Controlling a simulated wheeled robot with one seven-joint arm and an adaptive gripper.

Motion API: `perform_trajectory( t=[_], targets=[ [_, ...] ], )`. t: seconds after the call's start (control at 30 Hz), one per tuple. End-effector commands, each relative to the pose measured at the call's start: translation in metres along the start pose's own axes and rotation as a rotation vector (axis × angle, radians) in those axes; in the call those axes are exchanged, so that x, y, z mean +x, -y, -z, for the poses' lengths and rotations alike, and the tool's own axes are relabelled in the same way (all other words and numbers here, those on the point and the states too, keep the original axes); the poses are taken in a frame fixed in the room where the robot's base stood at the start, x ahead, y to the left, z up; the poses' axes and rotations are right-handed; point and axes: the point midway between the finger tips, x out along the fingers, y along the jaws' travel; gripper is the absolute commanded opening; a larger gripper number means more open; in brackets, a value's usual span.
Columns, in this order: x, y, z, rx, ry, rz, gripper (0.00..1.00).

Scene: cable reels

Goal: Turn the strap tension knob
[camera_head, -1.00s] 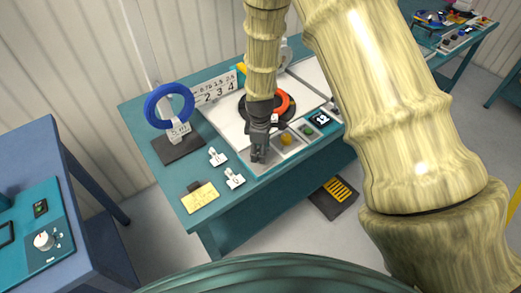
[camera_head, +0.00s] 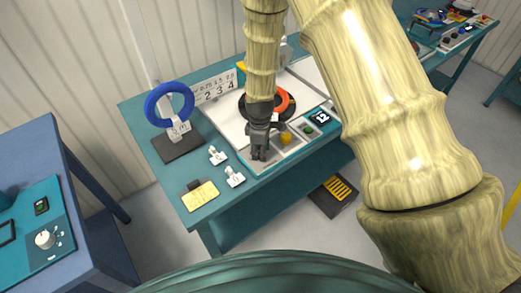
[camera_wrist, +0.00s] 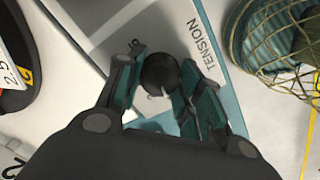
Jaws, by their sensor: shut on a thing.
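The strap tension knob (camera_wrist: 160,72) is a dark round knob on the pale panel of the machine, beside the printed word TENSION, in the wrist view. My gripper (camera_wrist: 162,82) is around the knob with its fingers shut on it, one finger on each side. In the head view my gripper (camera_head: 259,156) points down at the front edge of the machine's panel. There the gripper hides the knob.
The machine stands on a teal bench (camera_head: 215,222).

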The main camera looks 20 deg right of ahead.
Motion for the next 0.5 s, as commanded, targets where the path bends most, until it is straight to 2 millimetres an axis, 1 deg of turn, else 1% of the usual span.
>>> perform_trajectory(
  t=[0.27,0.5],
  targets=[
    [0.0002,-0.0003,0.0003,0.089,0.003,-0.001,0.12],
    [0.0004,-0.0004,0.0006,0.274,0.011,-0.001,0.12]
  ],
)
